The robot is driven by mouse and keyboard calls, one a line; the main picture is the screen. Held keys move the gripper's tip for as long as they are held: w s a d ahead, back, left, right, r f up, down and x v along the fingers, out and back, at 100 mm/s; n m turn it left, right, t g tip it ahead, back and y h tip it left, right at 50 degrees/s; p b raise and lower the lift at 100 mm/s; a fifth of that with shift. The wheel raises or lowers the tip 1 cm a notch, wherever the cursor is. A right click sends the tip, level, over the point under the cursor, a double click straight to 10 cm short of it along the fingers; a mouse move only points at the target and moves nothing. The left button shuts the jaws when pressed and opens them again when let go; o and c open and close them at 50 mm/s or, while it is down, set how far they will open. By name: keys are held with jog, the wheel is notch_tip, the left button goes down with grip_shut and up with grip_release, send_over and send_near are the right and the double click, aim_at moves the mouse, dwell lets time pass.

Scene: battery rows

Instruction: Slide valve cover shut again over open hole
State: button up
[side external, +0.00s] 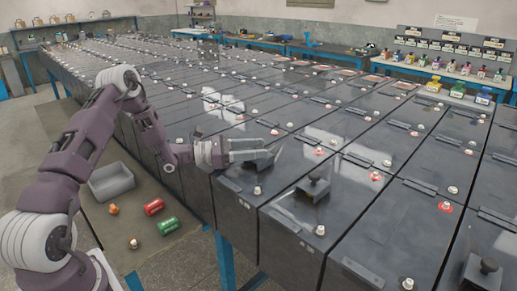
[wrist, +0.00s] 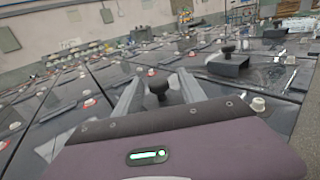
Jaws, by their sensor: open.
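My gripper (side external: 258,152) is low over the front row of black batteries, fingers pointing right in the side view. In the wrist view its two fingers (wrist: 158,92) stand apart, with a black knob (wrist: 158,88) showing between them. I cannot tell whether they touch it. A grey slanted plate (side external: 265,161) shows by the fingers in the side view, partly hidden by them. Another valve cover (side external: 313,189) with a black knob sits on the neighbouring battery; it also shows at right in the wrist view (wrist: 228,66). I cannot make out an open hole.
White terminal posts (side external: 320,230) stand up from the battery tops around me. Another knobbed cover (side external: 484,271) is at bottom right. A grey bin (side external: 112,182), a red can (side external: 154,207) and a green can (side external: 168,226) are on the lower surface at left.

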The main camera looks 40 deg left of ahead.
jog(key=v, duration=0.6)
jog(key=s+d+r+m+g+h, duration=0.25)
jog(key=d+r+m+g, duration=0.2)
jog(key=d, duration=0.35)
jog(key=s+d+r+m+g+h, duration=0.1)
jog(key=s+d+r+m+g, duration=0.35)
jog(key=d+m, duration=0.2)
jog(key=s+d+r+m+g+y, duration=0.3)
jog(key=s+d+m+g+y, duration=0.2)
jog(key=s+d+m, duration=0.5)
jog(key=s+a+m+t+y, duration=0.2)
jog(key=s+a+m+y, duration=0.2)
jog(key=s, duration=0.4)
jog(key=s+a+r+m+t+y, duration=0.1)
jog(key=s+a+m+t+y, duration=0.2)
jog(key=s, duration=0.5)
jog(key=shift+a+r+m+y, duration=0.15)
jog(key=shift+a+m+y, duration=0.25)
jog(key=shift+a+y, duration=0.55)
